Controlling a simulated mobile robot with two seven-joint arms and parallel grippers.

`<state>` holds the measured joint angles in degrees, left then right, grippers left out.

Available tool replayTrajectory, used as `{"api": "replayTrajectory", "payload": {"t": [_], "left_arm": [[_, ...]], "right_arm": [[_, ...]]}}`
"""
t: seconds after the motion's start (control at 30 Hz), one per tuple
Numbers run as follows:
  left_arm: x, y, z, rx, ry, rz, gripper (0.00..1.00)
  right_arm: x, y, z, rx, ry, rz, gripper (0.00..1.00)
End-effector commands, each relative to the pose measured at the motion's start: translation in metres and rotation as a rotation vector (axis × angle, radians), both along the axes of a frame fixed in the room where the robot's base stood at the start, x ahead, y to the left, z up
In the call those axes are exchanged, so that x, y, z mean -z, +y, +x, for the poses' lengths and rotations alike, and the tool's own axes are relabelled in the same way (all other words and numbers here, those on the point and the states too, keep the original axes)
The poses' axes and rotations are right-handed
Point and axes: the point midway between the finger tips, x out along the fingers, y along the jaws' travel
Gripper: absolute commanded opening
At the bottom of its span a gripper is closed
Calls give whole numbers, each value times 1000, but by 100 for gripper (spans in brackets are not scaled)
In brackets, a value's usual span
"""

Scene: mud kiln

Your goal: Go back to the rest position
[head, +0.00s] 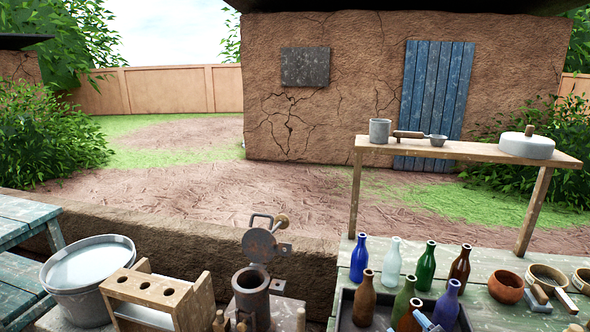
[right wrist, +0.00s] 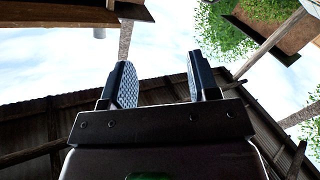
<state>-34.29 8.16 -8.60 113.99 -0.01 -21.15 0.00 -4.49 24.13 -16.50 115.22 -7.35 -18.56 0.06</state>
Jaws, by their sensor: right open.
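My right gripper (right wrist: 160,66) shows in the right wrist view, with its two fingers apart and nothing between them. Its fingers point up toward the sky and a roof edge, clear of any object. In the head view I cannot make out either gripper for sure. A small blue-grey piece (head: 426,322) shows at the bottom edge among the bottles, and I cannot tell what it is. My left gripper is not in view.
A green table holds bottles, some in a dark tray (head: 343,318), and bowls (head: 506,287). A metal mold (head: 252,290), wooden rack (head: 158,293) and water bucket (head: 88,272) stand to the left. A raised shelf (head: 470,152) stands behind. Open ground lies beyond the low wall.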

Motion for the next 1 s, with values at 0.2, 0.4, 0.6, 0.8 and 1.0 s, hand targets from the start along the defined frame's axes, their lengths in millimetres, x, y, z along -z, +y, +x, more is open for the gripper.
{"api": "replayTrajectory", "payload": {"t": [0.2,0.4,0.6,0.8,1.0], "left_arm": [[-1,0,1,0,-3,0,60],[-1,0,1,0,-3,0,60],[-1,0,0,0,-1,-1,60],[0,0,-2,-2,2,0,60],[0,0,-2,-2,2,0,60]], "right_arm": [[94,-30,-69,172,270,226,55],[154,-48,-141,313,417,311,55],[183,-50,-188,373,502,338,55],[188,-52,-198,382,518,334,55],[188,-52,-198,382,518,334,55]]}}
